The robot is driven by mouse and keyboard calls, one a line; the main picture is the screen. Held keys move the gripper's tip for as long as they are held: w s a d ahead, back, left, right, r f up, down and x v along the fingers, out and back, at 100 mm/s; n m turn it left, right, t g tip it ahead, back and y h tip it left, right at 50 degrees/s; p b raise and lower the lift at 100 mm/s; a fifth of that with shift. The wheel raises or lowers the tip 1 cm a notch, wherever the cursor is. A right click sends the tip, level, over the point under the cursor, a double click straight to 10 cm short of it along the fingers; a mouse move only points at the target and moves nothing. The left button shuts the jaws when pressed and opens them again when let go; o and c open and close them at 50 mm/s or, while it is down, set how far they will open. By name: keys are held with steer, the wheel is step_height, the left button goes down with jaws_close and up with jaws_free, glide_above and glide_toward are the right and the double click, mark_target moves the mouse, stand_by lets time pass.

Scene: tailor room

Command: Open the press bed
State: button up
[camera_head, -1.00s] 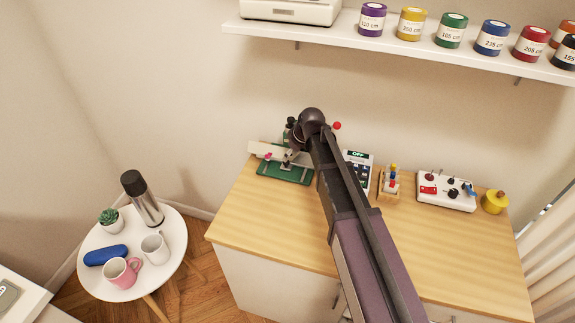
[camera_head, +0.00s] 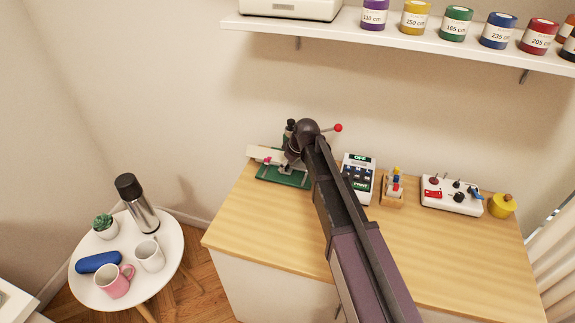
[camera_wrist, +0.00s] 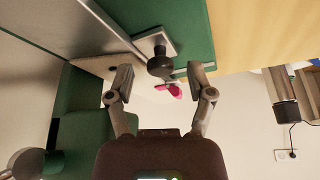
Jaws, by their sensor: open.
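The press stands at the left end of the wooden counter, with a green base (camera_head: 284,178) and a pale flat bed-like part (camera_head: 262,153) across it. A red ball on a thin rod (camera_head: 338,127) sticks out behind my wrist. My gripper (camera_head: 291,158) is over the press, and my arm hides part of it. In the wrist view my gripper (camera_wrist: 162,75) is open, its fingers apart on either side of a dark round knob (camera_wrist: 160,66) mounted on a pale plate. A pink piece (camera_wrist: 174,90) shows beside the knob. I cannot tell whether any finger touches the knob.
A keypad device (camera_head: 358,178), a small peg stand (camera_head: 392,188), a control box (camera_head: 452,195) and a yellow pot (camera_head: 502,205) stand right of my arm. A shelf (camera_head: 400,42) with labelled jars hangs above. The counter's front (camera_head: 265,235) is clear. A round table (camera_head: 170,265) stands left.

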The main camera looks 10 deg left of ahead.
jaws_close()
steer(key=s, duration=0.6)
steer(key=shift+s+a, duration=0.3)
steer(key=shift+s, duration=0.1)
jaws_free()
steer(key=shift+w, duration=0.1)
steer(key=shift+w, duration=0.15)
